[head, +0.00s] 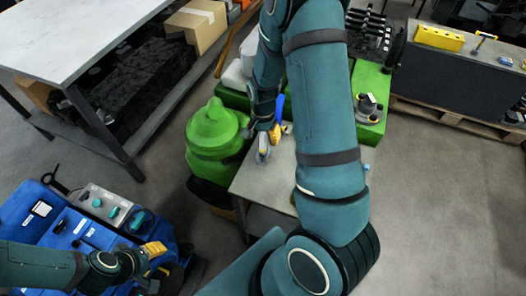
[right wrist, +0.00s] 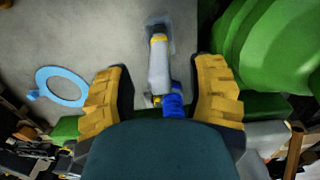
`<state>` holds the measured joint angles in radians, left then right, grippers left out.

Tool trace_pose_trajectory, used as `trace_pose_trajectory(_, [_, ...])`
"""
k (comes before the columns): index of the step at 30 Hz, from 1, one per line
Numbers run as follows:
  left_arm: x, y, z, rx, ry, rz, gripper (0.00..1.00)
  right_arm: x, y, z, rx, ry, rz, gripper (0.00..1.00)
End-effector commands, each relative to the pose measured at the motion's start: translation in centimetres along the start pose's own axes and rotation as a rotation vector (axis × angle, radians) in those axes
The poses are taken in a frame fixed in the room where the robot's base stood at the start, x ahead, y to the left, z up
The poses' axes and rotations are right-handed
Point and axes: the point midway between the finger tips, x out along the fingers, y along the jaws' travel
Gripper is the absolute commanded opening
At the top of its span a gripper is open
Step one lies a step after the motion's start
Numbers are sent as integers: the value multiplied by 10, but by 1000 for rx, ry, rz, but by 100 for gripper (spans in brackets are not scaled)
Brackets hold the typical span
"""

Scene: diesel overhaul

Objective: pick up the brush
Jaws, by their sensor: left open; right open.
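A slim tool (right wrist: 158,66) with a pale grey body, a yellow band and a blue end lies on the grey table top (right wrist: 105,35); it looks like the brush, but I cannot be sure. My right arm hides much of the table. My left gripper (head: 153,258) is open and away from the table, at the lower left.
A green rounded object (head: 213,130) stands close left of the table. A light blue ring (right wrist: 62,88) lies on the table top. A blue unit (head: 75,230) with a grey panel is near my left gripper. A large workbench (head: 75,35) stands upper left. Open floor lies right.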

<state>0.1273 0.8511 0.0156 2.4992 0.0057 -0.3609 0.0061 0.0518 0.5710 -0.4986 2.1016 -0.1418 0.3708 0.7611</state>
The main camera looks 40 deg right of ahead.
Motion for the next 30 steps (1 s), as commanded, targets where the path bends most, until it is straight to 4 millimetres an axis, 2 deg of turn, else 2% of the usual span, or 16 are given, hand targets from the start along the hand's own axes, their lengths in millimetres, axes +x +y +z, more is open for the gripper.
trace_pose_trajectory(3, [3,-1,1,1,-2,0,47,11,0,0,1,-1,1,55])
trace_pose_trajectory(9, [2,-1,1,1,-2,0,47,10,0,0,0,0,-1,55])
trace_pose_trajectory(10, [2,-1,1,1,-2,0,47,10,0,0,0,0,-1,50])
trace_pose_trajectory(14, [2,-1,1,1,-2,0,47,10,0,0,0,0,-1,5])
trace_pose_trajectory(15, [2,-1,1,1,-2,0,47,10,0,0,0,0,-1,0])
trace_pose_trajectory(27, [2,-1,1,0,-2,0,47,10,0,0,0,0,0,0])
trace_pose_trajectory(30, [1,0,0,0,-1,0,47,4,0,0,-1,1,-1,0])
